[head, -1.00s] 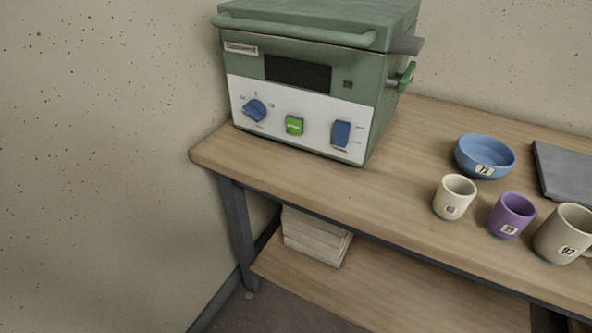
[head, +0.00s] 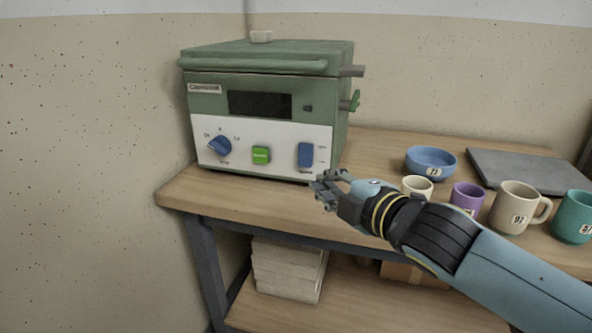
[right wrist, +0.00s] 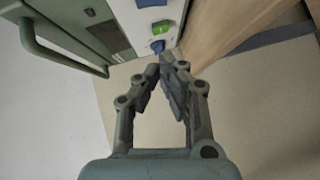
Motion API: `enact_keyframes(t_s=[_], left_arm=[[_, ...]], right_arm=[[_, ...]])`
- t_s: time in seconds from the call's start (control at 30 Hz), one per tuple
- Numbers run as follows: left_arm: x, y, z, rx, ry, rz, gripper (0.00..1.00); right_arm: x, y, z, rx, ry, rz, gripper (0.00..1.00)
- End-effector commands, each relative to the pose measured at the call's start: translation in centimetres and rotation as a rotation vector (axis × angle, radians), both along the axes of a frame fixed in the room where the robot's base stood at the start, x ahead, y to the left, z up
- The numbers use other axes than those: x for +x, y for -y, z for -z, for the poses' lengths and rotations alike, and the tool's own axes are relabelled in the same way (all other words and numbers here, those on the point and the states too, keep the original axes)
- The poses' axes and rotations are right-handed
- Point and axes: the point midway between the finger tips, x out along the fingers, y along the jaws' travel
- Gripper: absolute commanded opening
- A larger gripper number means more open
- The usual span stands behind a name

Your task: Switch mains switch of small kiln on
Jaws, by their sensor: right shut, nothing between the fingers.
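The small kiln (head: 262,75) is a green box with a white front panel, standing at the left end of the wooden bench. The panel bears a blue dial (head: 219,146), a green button (head: 261,155) and, at its right, a blue rocker switch (head: 305,155) with small labels beside it. The labels and the switch's position are too small to read. My right gripper (head: 322,190) is shut and empty, in front of and a little below the rocker, apart from the panel. In the right wrist view the shut fingers (right wrist: 167,62) point toward the panel's controls. My left gripper is not in view.
A blue bowl (head: 431,160), a cream cup (head: 417,187), a purple cup (head: 467,196), a beige mug (head: 517,207) and a teal mug (head: 573,218) stand right of the kiln. A grey slab (head: 525,169) lies behind them. White blocks (head: 289,268) sit on the lower shelf.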

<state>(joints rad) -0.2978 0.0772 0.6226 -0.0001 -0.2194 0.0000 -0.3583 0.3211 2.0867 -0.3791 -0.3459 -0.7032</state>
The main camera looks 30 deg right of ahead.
Motion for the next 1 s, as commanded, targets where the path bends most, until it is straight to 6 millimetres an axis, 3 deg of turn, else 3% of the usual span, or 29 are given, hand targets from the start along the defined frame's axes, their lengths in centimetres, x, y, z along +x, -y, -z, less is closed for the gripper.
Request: enact_keyframes(t_s=[0.37, 0.57, 0.87, 1.0], left_arm=[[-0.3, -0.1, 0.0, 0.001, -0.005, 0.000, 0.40], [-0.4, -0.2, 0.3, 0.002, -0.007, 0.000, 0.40], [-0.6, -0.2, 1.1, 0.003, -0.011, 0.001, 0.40], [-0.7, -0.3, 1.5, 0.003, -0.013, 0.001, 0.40]], right_arm=[[0.7, 0.1, 0.1, 0.006, 0.000, 0.003, 0.00], [3.8, 0.3, 0.7, 0.007, 0.001, 0.004, 0.00], [10.1, 0.6, 2.0, 0.008, 0.000, 0.003, 0.00], [11.3, 2.4, 2.6, 0.003, -0.003, 0.003, 0.00]])
